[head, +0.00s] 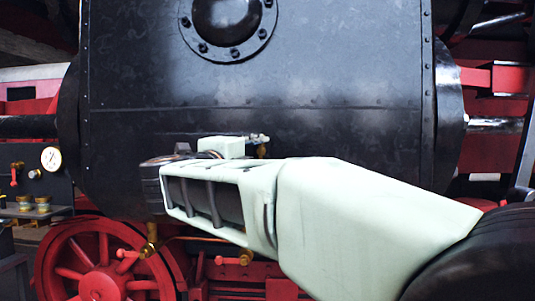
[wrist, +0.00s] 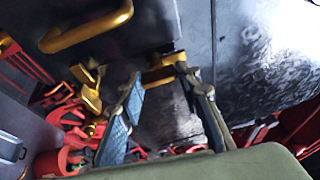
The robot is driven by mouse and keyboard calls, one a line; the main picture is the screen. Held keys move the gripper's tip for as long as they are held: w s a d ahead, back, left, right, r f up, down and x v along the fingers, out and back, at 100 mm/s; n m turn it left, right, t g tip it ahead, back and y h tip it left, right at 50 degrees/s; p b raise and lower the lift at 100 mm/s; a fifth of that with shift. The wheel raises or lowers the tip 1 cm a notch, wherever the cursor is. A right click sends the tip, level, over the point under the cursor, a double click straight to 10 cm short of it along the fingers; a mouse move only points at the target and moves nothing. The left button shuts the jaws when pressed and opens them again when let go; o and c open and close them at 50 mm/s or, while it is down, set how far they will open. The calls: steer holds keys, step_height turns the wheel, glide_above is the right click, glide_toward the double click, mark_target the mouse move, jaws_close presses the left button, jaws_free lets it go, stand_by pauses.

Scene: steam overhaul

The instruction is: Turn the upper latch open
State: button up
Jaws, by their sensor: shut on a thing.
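The boiler-like black casing (head: 300,110) fills most of the head view. My gripper (head: 264,139) is small in the head view, close to the casing's lower front, its fingers pointing right. In the wrist view my gripper (wrist: 160,78) has its two blue-padded fingers on either side of a small brass piece, which looks like the upper latch (wrist: 163,71). It is shut on this piece at the fingertips. A bit of brass, probably the same latch (head: 261,151), shows just below the fingers in the head view. My forearm hides what lies below it. The latch's exact angle cannot be told.
A curved brass bar (wrist: 90,27) runs close by at the upper left of the wrist view. In the head view, a red spoked wheel (head: 98,268), a brass valve (head: 150,242) and a white-faced gauge (head: 51,158) stand at the lower left.

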steer(key=shift+r, duration=0.1)
steer(key=o, duration=1.2)
steer(key=shift+c, duration=0.2)
steer(key=v, duration=0.7)
steer(key=shift+s, duration=0.2)
steer(key=shift+w, duration=0.1)
